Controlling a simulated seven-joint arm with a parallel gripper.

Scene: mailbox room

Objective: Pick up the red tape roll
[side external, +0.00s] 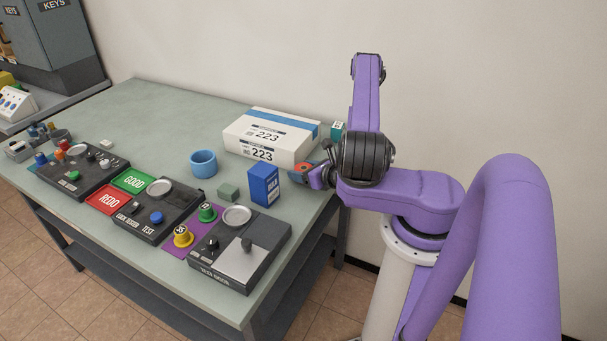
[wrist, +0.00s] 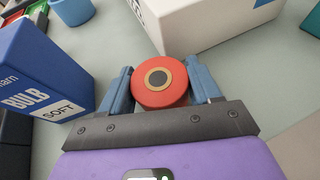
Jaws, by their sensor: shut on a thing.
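The red tape roll (wrist: 159,80) is round with a dark centre and a tan inner ring. In the wrist view it sits between the two blue-grey fingers of my gripper (wrist: 160,88), which are shut on it from left and right. In the side external view the red roll (side external: 303,168) shows in part at my gripper (side external: 311,173), near the right edge of the table. I cannot tell whether the roll still touches the table.
A blue bulb box (side external: 264,185) stands close left of my gripper, and also shows in the wrist view (wrist: 40,75). A white parcel marked 223 (side external: 268,136) lies just behind.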

